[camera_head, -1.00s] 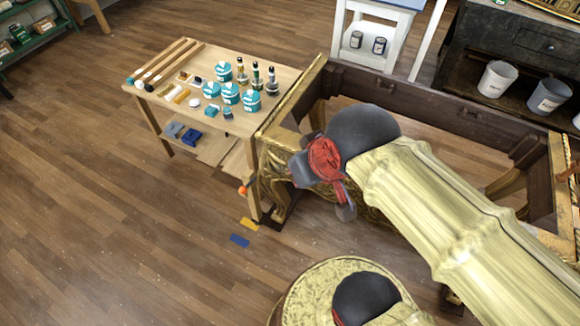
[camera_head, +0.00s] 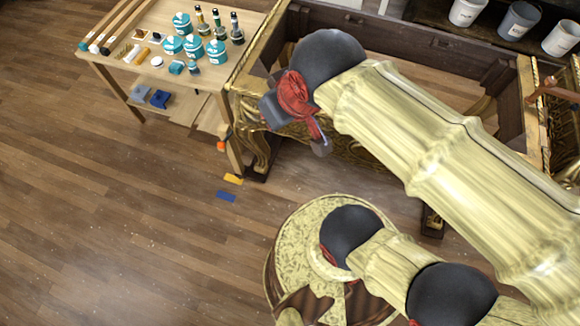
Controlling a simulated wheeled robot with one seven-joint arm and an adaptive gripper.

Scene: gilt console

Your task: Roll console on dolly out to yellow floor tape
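The gilt console (camera_head: 243,98) stands on the right as an open, topless frame with dark inner rails and carved gold corners. One carved foot rests near the floor at its front left. A short yellow tape piece (camera_head: 233,179) lies on the floor just left of that foot. I cannot make out a dolly under the console. My gripper (camera_head: 300,128), grey with a red part behind it, is at the console's front rail near the left corner. My arm covers part of the rail. I cannot tell whether the fingers are closed or touching the rail.
A wooden workbench (camera_head: 118,77) with teal tubs (camera_head: 195,47) and bottles stands close against the console's left side. A blue tape piece (camera_head: 226,196) lies in front of the yellow one. Buckets (camera_head: 519,20) stand behind. The floor (camera_head: 110,240) at front left is clear.

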